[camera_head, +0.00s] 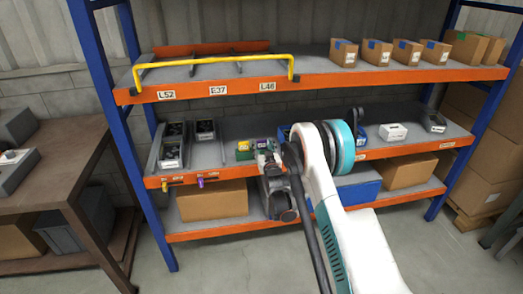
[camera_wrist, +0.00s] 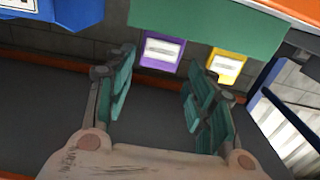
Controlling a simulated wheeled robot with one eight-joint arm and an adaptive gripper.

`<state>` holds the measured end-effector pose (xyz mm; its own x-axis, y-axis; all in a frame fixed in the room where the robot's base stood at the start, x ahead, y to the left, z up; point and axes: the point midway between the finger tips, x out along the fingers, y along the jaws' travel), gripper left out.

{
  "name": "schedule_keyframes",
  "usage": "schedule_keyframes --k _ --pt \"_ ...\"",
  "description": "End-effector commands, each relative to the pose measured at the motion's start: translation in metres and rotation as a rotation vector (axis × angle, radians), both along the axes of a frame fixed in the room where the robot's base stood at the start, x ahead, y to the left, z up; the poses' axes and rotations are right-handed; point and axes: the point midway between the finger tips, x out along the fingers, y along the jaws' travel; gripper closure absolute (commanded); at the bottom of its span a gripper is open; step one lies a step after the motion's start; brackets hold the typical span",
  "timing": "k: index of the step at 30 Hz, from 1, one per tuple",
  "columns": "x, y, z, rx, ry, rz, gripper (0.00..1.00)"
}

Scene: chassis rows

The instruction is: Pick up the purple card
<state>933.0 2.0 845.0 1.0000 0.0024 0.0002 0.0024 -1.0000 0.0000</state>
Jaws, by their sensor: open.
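The purple card (camera_wrist: 162,51) has a white label area and shows in the wrist view at the front of a green box (camera_wrist: 205,25). A small purple patch (camera_head: 262,143), which looks like the same card, shows in the head view beside my gripper. My gripper (camera_head: 268,160) is at the middle shelf. In the wrist view its two green-padded fingers (camera_wrist: 158,82) are apart and nothing is between them. The card lies just beyond the fingertips, roughly between them. I cannot tell whether either finger touches it.
A yellow card (camera_wrist: 228,66) sits close to the right of the purple one. A blue bin (camera_wrist: 80,12) is at the upper left of the wrist view. The middle shelf's orange beam (camera_head: 225,174) carries small yellow and purple tags (camera_head: 200,183). A brown table (camera_head: 60,180) stands left.

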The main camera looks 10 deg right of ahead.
Motion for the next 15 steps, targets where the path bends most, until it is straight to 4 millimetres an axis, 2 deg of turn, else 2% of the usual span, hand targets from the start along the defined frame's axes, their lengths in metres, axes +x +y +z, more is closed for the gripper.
schedule_keyframes --k 9,15 --pt "0.041 -0.002 0.001 0.000 0.000 -0.003 0.50" --pt "0.048 -0.002 0.003 0.000 0.000 -0.002 0.50"
